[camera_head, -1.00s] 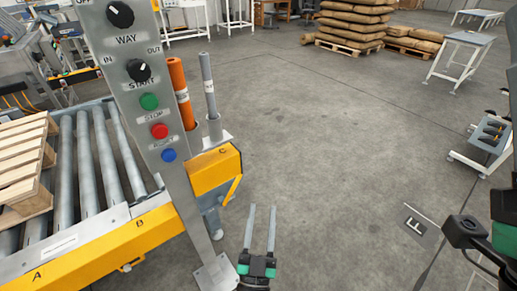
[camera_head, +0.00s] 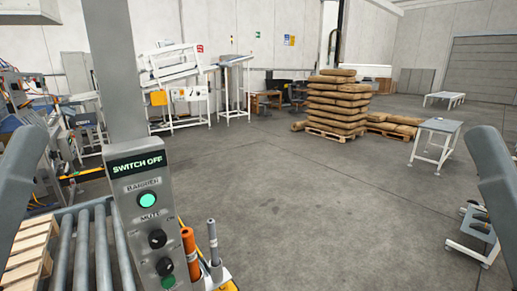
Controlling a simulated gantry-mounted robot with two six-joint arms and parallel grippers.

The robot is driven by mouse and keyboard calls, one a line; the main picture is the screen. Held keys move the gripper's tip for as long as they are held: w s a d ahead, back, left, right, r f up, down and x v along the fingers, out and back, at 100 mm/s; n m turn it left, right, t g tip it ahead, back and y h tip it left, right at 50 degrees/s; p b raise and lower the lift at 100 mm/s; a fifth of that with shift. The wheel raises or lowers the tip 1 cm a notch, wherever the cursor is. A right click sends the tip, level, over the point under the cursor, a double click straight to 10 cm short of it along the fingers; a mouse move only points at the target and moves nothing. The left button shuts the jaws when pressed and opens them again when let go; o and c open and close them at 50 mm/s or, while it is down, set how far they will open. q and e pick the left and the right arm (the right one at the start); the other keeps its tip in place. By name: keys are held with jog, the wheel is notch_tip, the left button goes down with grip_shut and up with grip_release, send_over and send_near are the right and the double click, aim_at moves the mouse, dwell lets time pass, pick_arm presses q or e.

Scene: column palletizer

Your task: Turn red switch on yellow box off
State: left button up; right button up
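No red switch on a yellow box can be made out in this view. A grey control post (camera_head: 153,225) stands left of centre. Its display (camera_head: 137,164) reads SWITCH OFF in green. Below it are a lit green button (camera_head: 147,200), two black knobs (camera_head: 157,239) and another green button (camera_head: 168,281) at the picture's lower edge. A small yellow panel (camera_head: 157,98) hangs on a white frame far behind; no switch can be made out on it. Only grey arm links of mine show at the left and right edges. Neither gripper is in view.
A roller conveyor (camera_head: 103,250) with a wooden pallet (camera_head: 28,252) lies at lower left. Orange (camera_head: 189,252) and grey (camera_head: 213,242) cylinders stand beside the post. Stacked sacks (camera_head: 331,105) and a small table (camera_head: 440,127) stand farther back. The middle floor is clear.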

pick_arm(q)
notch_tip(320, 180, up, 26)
jog(key=p, duration=2.3)
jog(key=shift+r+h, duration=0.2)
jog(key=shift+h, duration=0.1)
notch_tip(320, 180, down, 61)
jog(key=b, duration=6)
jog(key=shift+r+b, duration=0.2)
jog(key=shift+b, duration=0.2)
